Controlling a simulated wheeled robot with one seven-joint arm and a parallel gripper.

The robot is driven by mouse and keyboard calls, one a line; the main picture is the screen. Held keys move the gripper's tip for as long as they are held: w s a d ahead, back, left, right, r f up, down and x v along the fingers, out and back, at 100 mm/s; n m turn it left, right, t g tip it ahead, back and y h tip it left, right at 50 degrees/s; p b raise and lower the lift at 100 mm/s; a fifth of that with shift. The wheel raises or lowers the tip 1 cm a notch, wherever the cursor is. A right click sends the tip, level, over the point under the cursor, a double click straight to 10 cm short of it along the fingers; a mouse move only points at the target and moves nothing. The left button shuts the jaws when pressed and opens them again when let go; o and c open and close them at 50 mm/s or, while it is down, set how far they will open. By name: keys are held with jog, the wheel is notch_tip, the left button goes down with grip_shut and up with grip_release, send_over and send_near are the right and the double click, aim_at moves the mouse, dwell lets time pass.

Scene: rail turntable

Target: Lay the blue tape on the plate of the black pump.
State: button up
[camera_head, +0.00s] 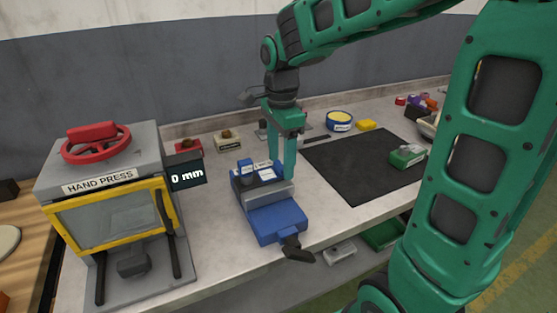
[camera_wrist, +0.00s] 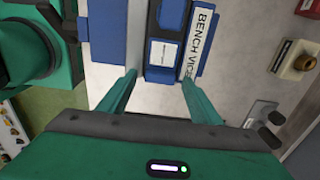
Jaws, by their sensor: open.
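My gripper (camera_head: 283,172) is open, pointing down at the blue bench vice (camera_head: 275,222), over its back part. In the wrist view its two fingers (camera_wrist: 158,80) stand apart, with the labelled bench vice (camera_wrist: 188,68) beyond them and nothing clearly held between them. A blue piece with a white label (camera_wrist: 164,52) shows at the vice; I cannot tell whether it is loose. A round blue thing with a yellow top (camera_head: 340,121) stands at the back of the bench; I cannot tell whether it is the blue tape. I cannot make out a black pump.
A hand press (camera_head: 100,205) with a yellow-framed guard stands at the left. A black mat (camera_head: 350,170) covers the bench to the right, with a green box (camera_head: 407,156) on it. A yellow block (camera_head: 366,125) lies behind. A knobbed box (camera_head: 228,140) stands behind the vice.

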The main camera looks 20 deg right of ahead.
notch_tip(320, 180, up, 10)
jog(key=s+d+f+n, duration=0.4)
jog(key=s, duration=0.3)
jog(key=s+d+f+n, duration=0.3)
jog(key=s+d+f, duration=0.1)
jog(key=s, duration=0.4)
jog(key=s+d+f+n, duration=0.4)
jog(key=s+d, duration=0.2)
jog(key=s, duration=0.2)
jog(key=shift+s+d+f+n, duration=0.15)
jog(key=shift+d+f+n, duration=0.05)
jog(key=shift+f+n, duration=0.15)
jog(key=shift+w+f, duration=0.25)
jog(key=shift+w, duration=0.35)
jog(key=shift+c, duration=0.5)
